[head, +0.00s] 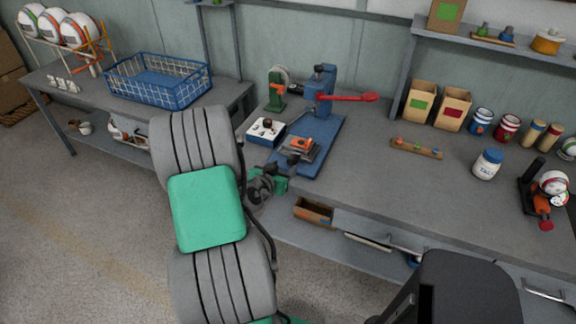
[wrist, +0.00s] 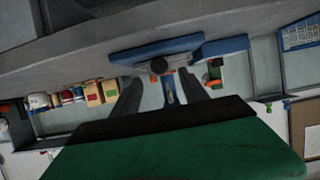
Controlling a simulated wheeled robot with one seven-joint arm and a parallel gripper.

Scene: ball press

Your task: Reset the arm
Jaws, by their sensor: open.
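My gripper shows in the wrist view (wrist: 160,88) as two dark fingers spread apart with nothing between them. In the head view my grey and green arm hides most of it beside the bench's front edge. The press (head: 326,92) has a blue column, a red lever and a blue base plate, and stands on the bench beyond my gripper. An orange and grey fixture (head: 303,147) sits on its base. The blue press also shows tilted in the wrist view (wrist: 155,52), beyond the fingers.
A blue wire basket (head: 158,80) stands on the left table, near a rack of patterned balls (head: 78,30). Boxes (head: 420,101), jars and a clamp holding a ball (head: 553,183) stand at right. The bench's front middle is clear.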

